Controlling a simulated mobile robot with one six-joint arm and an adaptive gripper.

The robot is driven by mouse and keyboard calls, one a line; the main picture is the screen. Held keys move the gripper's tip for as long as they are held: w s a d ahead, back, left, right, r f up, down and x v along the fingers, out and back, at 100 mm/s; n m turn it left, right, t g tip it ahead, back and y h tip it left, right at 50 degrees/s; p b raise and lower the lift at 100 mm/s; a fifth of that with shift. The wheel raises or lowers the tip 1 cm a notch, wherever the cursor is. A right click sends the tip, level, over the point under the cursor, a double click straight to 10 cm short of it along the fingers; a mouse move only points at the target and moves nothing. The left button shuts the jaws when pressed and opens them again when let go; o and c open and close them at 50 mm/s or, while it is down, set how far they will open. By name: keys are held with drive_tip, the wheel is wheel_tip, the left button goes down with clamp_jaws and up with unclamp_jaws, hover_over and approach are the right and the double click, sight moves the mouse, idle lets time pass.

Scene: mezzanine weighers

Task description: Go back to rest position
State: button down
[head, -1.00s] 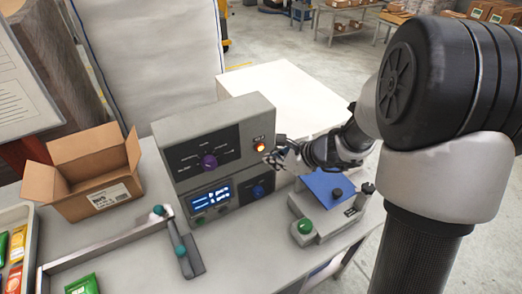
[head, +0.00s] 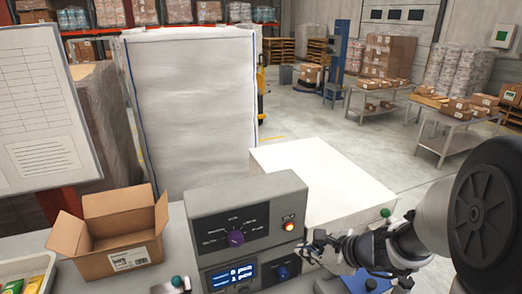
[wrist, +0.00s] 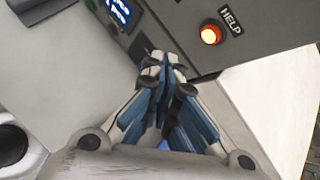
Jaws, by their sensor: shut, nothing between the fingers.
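My gripper (head: 318,241) is at the right side of the grey control box (head: 212,203), just below its lit orange button (head: 288,224). In the wrist view my gripper (wrist: 168,62) is shut and empty. There the glowing button (wrist: 210,34) with its HELP label is ahead and to the right of the fingertips. The fingers look close to the box face; I cannot tell whether they touch it.
An open cardboard box (head: 118,252) stands left of the control box. A white block (head: 325,170) is behind it on the right. A blue-topped device (head: 368,284) sits below my arm. A tall white wrapped load (head: 190,110) stands behind. Open floor (head: 345,150) lies beyond.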

drive_tip(key=s+a+r+n+g+b, duration=0.1)
drive_tip(key=s+a+r+n, duration=0.25)
drive_tip(key=s+n, duration=0.25)
drive_tip(key=s+a+r+n+g, duration=0.2)
drive_tip(key=s+a+r+n, duration=0.15)
drive_tip(key=s+n, duration=0.25)
drive_tip(key=s+d+r+n+h+b, duration=0.1)
drive_tip(key=s+d+n+h, duration=0.4)
drive_tip(key=s+n, duration=0.6)
drive_tip(key=shift+s+d+r+n+h, duration=0.4)
drive_tip(key=shift+s+d, duration=0.15)
drive_tip(key=shift+s, duration=0.2)
